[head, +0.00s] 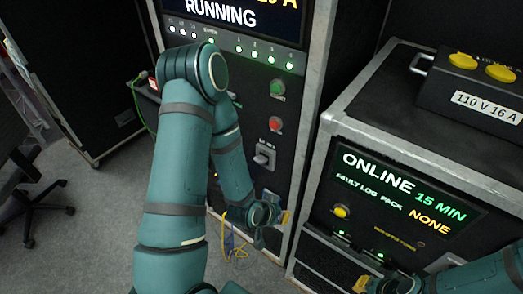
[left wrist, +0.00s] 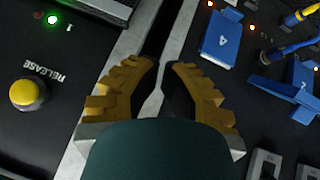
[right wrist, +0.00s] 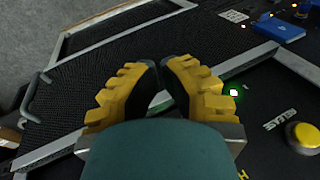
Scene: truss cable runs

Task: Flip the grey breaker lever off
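The grey breaker lever (head: 262,157) sits in a light housing on the dark front of the tall rack, below the red button, in the head view. I cannot tell its position for sure. My left gripper (head: 272,226) is lower than the lever and a little right of it, apart from it. In the left wrist view its yellow-padded fingers (left wrist: 163,66) have a narrow gap with nothing held between them. My right gripper (head: 376,285) is at the bottom edge, in front of the right case. Its fingers (right wrist: 160,64) are also slightly apart and empty in the right wrist view.
A green button (head: 277,88) and a red button (head: 275,124) sit above the lever. The right case has an ONLINE screen (head: 400,190) and a yellow knob (head: 341,211). Thin cables (head: 232,243) hang near my left gripper. The left wrist view shows blue connectors (left wrist: 222,38) and a yellow RELEASE button (left wrist: 27,94).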

